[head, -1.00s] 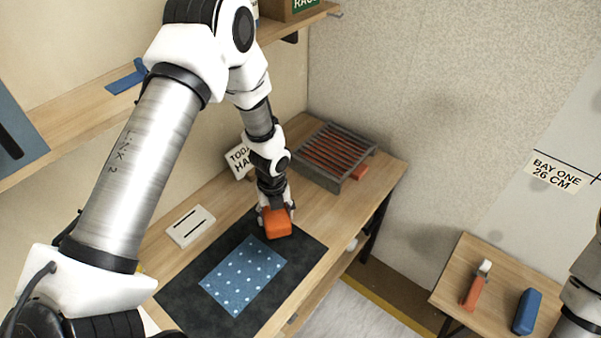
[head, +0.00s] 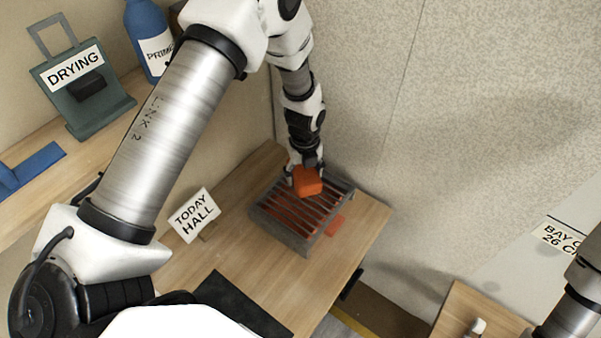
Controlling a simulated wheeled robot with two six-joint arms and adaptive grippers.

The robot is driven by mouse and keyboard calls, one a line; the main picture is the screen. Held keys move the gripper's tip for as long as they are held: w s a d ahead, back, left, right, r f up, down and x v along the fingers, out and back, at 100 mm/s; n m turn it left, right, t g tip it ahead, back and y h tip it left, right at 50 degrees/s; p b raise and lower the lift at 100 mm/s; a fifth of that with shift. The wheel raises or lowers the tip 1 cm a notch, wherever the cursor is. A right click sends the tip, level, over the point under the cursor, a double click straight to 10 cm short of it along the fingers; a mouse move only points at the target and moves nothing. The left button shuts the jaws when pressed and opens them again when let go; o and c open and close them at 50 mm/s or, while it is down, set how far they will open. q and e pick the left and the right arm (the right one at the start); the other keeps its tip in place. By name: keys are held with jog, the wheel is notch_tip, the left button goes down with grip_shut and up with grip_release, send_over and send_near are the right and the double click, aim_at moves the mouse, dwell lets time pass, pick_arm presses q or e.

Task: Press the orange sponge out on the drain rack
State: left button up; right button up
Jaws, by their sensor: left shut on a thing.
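The orange sponge (head: 308,182) is held in my left gripper (head: 306,172), which is shut on it. It shows over the far part of the drain rack (head: 284,236), a dark grey frame with slats and orange showing between them. I cannot tell whether the sponge touches the slats. My right arm (head: 575,300) shows only in part at the right edge; its gripper is out of view.
A small sign reading "TODAY HALL" (head: 193,215) stands left of the rack. An orange piece (head: 336,225) lies beside the rack. A dark mat (head: 240,303) lies nearer. The wall (head: 440,130) rises behind.

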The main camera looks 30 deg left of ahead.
pick_arm(q)
jog(key=shift+s+d+f+b, duration=0.1)
jog(key=shift+s+f+b, duration=0.3)
jog(key=shift+b, duration=0.2)
jog(key=f+b, duration=0.2)
jog(key=f, duration=0.1)
jog(key=f+b, duration=0.1)
jog(key=f, duration=0.1)
jog(key=shift+w+f, duration=0.1)
jog(key=shift+w, duration=0.2)
jog(key=shift+s+f+b, duration=0.15)
jog(key=shift+f+b, duration=0.2)
jog(key=shift+b, duration=0.25)
jog(key=shift+f+b, duration=0.3)
jog(key=shift+f, duration=0.2)
jog(key=shift+s+f, duration=0.1)
jog(key=shift+f, duration=0.05)
jog(key=shift+r+p, duration=0.65)
jog(key=shift+r, duration=0.05)
notch_tip(320, 180, up, 6)
jog(key=p, duration=0.4)
jog(key=shift+f, duration=0.1)
